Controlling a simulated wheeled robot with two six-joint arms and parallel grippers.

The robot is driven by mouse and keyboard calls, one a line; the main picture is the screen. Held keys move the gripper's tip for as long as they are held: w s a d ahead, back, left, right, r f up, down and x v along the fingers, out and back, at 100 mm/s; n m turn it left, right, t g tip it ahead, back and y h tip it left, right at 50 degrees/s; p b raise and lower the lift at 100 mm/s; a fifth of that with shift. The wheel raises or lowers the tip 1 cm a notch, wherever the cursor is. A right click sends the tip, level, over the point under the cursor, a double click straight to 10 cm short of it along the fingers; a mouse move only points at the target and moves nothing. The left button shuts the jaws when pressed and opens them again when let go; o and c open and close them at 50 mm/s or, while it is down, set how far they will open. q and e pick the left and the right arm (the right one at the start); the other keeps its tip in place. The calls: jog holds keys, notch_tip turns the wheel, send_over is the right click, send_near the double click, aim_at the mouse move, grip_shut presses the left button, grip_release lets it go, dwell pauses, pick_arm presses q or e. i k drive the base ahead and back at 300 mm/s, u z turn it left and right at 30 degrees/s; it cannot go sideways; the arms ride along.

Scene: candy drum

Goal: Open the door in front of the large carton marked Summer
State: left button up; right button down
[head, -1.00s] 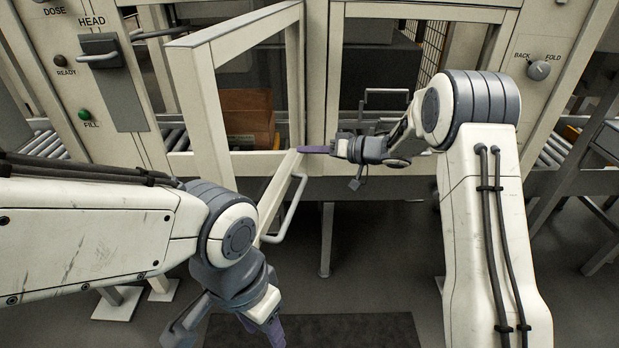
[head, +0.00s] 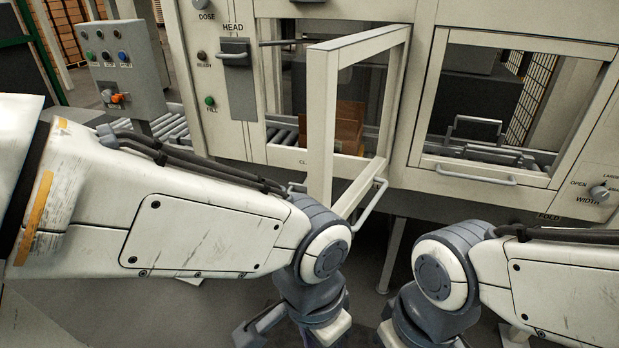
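The left glazed door (head: 322,120) of the machine stands swung out toward me, hinged on its right side, with its bar handle (head: 371,207) low on the frame. A brown carton (head: 346,122) is inside, seen through this door's pane. No marking on it can be read. My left gripper (head: 290,335) is low in the picture, in front of and below the door, apart from it. My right gripper (head: 390,335) is low to its right, also apart from the door. The fingertips of both are hidden or cut off by the bottom edge.
A second glazed door (head: 432,120) to the right is shut, with its own handle (head: 475,175). A control box (head: 122,70) with buttons stands at the left by a roller conveyor (head: 170,128). A HEAD lever (head: 234,55) is left of the open door.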

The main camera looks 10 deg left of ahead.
aim_at(324, 59)
jog(key=k, duration=1.05)
jog(key=u, duration=0.8)
jog(key=i, duration=1.45)
jog(key=z, duration=0.4)
